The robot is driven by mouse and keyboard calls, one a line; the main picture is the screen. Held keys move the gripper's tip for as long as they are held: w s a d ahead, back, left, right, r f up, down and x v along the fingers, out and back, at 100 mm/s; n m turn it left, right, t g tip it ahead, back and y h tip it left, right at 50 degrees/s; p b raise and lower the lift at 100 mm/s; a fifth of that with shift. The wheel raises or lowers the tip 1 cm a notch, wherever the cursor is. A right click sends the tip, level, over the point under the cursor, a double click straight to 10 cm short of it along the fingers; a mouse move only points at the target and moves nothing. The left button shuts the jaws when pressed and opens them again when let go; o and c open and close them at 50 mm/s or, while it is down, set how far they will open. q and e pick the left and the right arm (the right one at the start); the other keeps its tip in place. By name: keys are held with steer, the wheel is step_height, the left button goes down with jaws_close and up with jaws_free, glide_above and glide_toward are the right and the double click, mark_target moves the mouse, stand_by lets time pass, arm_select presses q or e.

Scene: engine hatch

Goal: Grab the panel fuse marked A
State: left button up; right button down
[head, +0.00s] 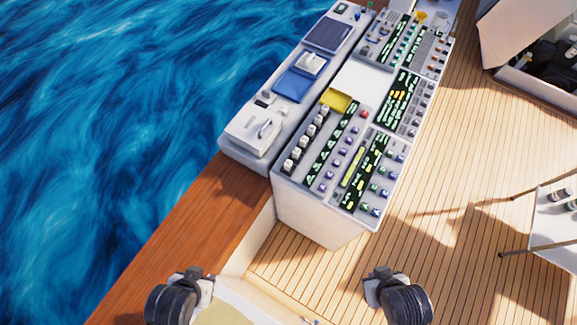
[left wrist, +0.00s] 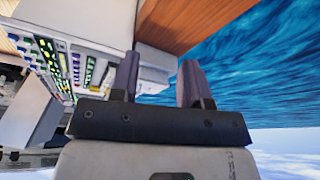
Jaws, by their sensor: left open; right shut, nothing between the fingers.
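The control console (head: 325,225) stands ahead of both grippers in the head view, with rows of small knobs, switches and lit strips. A fuse marked A cannot be picked out, as the labels are too small to read. My left gripper (head: 192,275) is at the bottom left, well short of the console. In the left wrist view its two fingers (left wrist: 160,78) are apart with nothing between them, and the console's panel (left wrist: 70,65) shows to the left. My right gripper (head: 381,284) is at the bottom, right of centre, shut and empty, also away from the console.
A wooden rail ledge (head: 180,250) runs along the left beside the blue water (head: 90,120). The planked deck (head: 440,200) is open to the right of the console. A small white table (head: 553,222) stands at the right edge, and an open hatch (head: 540,75) is at the top right.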

arm_select(q)
steer(key=shift+o, duration=0.2)
stand_by(0.3)
steer(key=o, duration=0.3)
steer(key=shift+d, duration=0.1)
steer(key=shift+w+d, duration=0.1)
